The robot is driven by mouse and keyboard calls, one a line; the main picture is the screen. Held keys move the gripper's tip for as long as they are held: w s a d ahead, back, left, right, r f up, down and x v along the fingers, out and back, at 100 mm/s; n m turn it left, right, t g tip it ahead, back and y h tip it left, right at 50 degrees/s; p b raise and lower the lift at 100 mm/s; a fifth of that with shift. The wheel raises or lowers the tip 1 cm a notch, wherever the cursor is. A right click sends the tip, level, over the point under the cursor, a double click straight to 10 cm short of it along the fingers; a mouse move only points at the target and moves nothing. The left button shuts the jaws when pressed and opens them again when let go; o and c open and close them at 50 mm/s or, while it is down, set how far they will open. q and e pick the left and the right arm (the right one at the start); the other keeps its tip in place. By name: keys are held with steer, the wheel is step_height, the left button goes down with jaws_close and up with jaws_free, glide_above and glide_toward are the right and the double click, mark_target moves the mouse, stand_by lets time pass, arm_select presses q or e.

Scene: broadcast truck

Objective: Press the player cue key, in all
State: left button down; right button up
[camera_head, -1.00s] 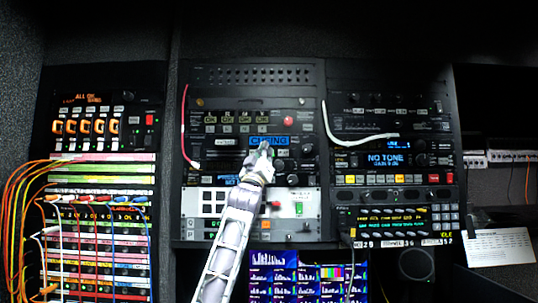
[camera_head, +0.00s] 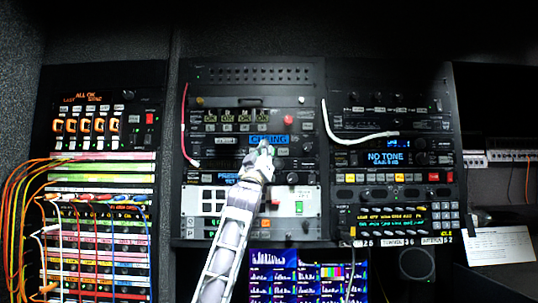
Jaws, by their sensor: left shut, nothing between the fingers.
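The player unit sits in the middle rack, and its blue display (camera_head: 269,140) reads something like "CUEING". My left gripper (camera_head: 264,147) is shut and empty, with its tips just below that display, in front of the player's face. The arm comes up from the bottom of the picture. The cue key cannot be picked out; the gripper covers the keys behind its tips. I cannot tell whether the tips touch the panel. My right gripper is not in view.
A patch bay with coloured cables (camera_head: 95,215) stands at the left. The right rack has a "NO TONE" display (camera_head: 388,159) and a keypad unit (camera_head: 397,219). A pink cable (camera_head: 184,125) and a white cable (camera_head: 355,139) hang before the racks. A monitor (camera_head: 308,277) sits below.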

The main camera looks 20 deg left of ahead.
arm_select(q)
steer(key=shift+s, duration=0.1)
steer(key=shift+s, duration=0.1)
stand_by(0.3)
steer(key=s+b, duration=0.1)
steer(key=s+d, duration=0.1)
steer(key=s, duration=0.1)
steer(key=s+b, duration=0.1)
steer(key=shift+s+d+b, duration=0.25)
steer(key=shift+s+b, duration=0.05)
steer(key=shift+s, duration=0.05)
stand_by(0.7)
stand_by(0.5)
